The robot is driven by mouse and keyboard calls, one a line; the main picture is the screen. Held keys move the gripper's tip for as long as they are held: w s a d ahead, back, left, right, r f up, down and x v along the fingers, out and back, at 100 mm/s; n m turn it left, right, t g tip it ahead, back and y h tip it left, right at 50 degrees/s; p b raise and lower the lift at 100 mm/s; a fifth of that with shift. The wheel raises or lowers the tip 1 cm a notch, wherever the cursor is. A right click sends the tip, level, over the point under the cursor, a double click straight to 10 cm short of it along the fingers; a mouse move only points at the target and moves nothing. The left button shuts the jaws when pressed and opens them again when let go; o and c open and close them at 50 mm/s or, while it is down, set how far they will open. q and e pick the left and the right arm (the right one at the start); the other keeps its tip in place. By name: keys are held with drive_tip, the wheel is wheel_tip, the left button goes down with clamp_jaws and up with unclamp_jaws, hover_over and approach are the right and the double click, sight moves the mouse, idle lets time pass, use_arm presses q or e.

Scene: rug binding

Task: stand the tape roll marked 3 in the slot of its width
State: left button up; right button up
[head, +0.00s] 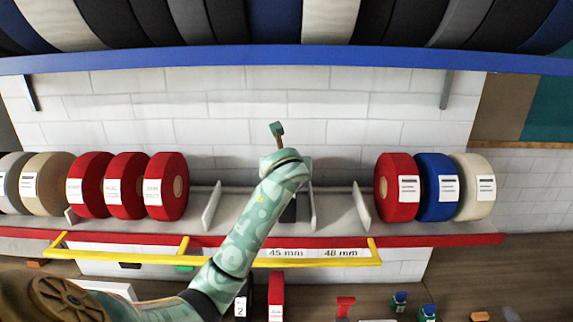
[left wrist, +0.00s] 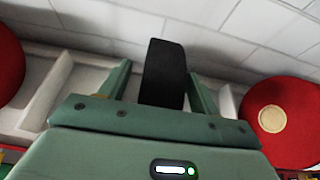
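A black tape roll (left wrist: 163,75) stands upright on the shelf between the two fingers of my left gripper (left wrist: 161,72) in the left wrist view. The fingers are apart, with a gap visible on the left side of the roll. In the head view, part of the black roll (head: 289,211) shows behind my left arm, between two white dividers and above the "45 mm" label (head: 287,253). Its mark is not visible, so I cannot tell whether it is number 3. My left gripper's fingers are hidden in the head view. My right gripper is not in view.
Red rolls (head: 166,187) stand left of the slots; red, blue (head: 437,187) and cream rolls stand right. White dividers (head: 361,207) part the slots. A yellow rail (head: 330,262) runs in front. A roll marked 2 (head: 241,303) and a red roll (head: 276,299) are below.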

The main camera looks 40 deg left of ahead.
use_arm(q)
drive_tip(key=b+v, duration=0.1)
drive_tip(key=v, duration=1.1)
drive_tip(key=shift+d, duration=0.1)
